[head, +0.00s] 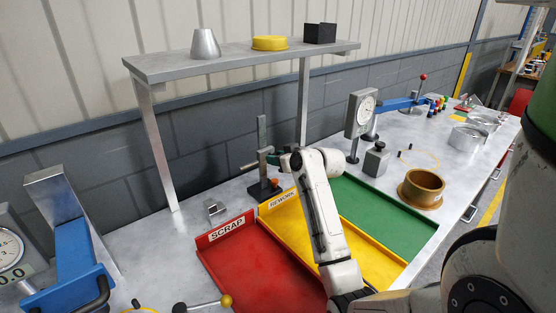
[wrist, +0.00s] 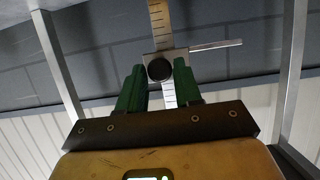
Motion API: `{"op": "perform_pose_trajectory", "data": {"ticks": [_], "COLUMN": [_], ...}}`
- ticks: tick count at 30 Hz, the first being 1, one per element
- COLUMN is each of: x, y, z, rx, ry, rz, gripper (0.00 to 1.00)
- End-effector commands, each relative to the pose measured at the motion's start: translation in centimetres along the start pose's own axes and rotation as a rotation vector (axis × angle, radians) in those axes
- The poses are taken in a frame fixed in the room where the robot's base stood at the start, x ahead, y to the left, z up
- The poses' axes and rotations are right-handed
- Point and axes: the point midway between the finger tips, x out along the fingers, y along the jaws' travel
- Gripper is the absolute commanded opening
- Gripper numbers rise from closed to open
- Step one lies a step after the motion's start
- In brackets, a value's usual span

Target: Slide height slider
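The height gauge (head: 263,137) stands upright on the bench behind the yellow tray, with a dark base and a vertical scale. Its slider (head: 262,160) sits partway up, with an arm pointing left. In the wrist view the ruled scale (wrist: 158,14) runs through the slider, which has a round dark knob (wrist: 159,69) and a thin pale bar to the right. My gripper (wrist: 158,76) has its green fingers apart, one on each side of the knob, with visible gaps. In the head view my gripper (head: 284,158) is just right of the gauge, its fingers partly hidden.
A red SCRAP tray (head: 222,248), yellow REWORK tray (head: 285,203) and green tray (head: 405,205) lie in front. A grey shelf (head: 230,59) stands over the back of the bench. A dial gauge stand (head: 359,112) and bronze ring (head: 421,188) are to the right.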

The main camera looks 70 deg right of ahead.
Motion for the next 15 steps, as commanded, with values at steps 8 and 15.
{"op": "perform_pose_trajectory", "data": {"ticks": [8,15], "x": [0.02,-0.30], "y": [-0.03,-0.02], "z": [0.17,0.25], "rx": [0.001,0.001], "ry": [-0.004,-0.004], "rz": [-0.001,-0.001], "gripper": [0.54,0.54]}}
